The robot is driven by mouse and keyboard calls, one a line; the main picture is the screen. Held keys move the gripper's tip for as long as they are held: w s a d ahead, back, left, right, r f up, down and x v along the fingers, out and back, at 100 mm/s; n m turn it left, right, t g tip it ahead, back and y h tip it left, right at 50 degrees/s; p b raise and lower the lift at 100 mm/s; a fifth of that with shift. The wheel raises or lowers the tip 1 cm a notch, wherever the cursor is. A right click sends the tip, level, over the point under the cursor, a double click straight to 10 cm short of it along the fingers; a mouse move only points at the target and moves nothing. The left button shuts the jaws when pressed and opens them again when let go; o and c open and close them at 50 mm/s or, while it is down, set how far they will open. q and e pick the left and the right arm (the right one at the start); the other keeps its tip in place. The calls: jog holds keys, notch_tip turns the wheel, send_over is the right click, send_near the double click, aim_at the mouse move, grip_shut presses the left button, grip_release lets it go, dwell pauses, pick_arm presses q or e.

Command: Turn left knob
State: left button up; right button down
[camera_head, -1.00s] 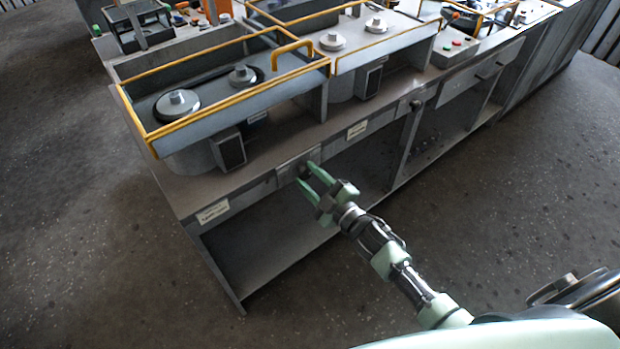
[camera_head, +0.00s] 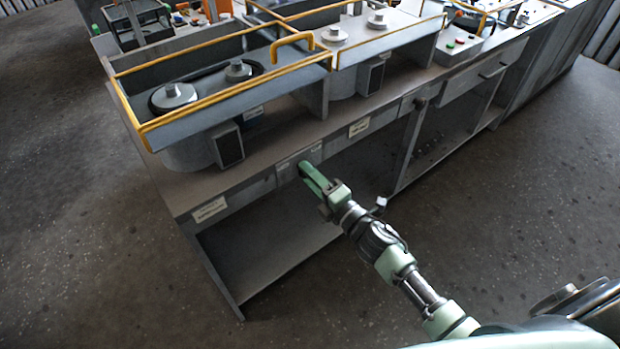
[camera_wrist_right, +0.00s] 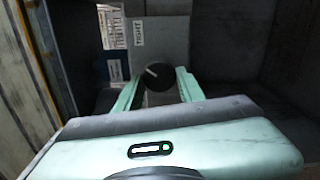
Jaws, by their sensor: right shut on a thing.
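A dark round knob (camera_wrist_right: 155,77) with a light pointer line sits on a grey panel plate (camera_wrist_right: 165,35) under the bench's front edge. In the right wrist view the pointer slants toward the upper left. My right gripper (camera_head: 304,167) is at this knob, one green finger on each side of it; it also shows in the right wrist view (camera_wrist_right: 157,85). It is shut on the knob. In the head view the gripper hides the knob, and one finger mostly covers the other. My left gripper is not in view.
A second dark knob (camera_head: 420,103) is farther right along the bench front (camera_head: 359,128). Housings with yellow rails (camera_head: 225,95) stand on top. Open shelf bays lie below the front. The floor (camera_head: 500,230) on my side is clear.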

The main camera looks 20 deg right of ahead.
jog(key=shift+f+n, duration=0.1)
jog(key=shift+n, duration=0.5)
jog(key=c, duration=0.9)
grip_release()
jog(key=b+v, duration=0.1)
jog(key=v, duration=0.6)
jog(key=shift+s+d+b, duration=0.1)
jog(key=shift+s+b, duration=0.25)
jog(key=shift+s, duration=0.05)
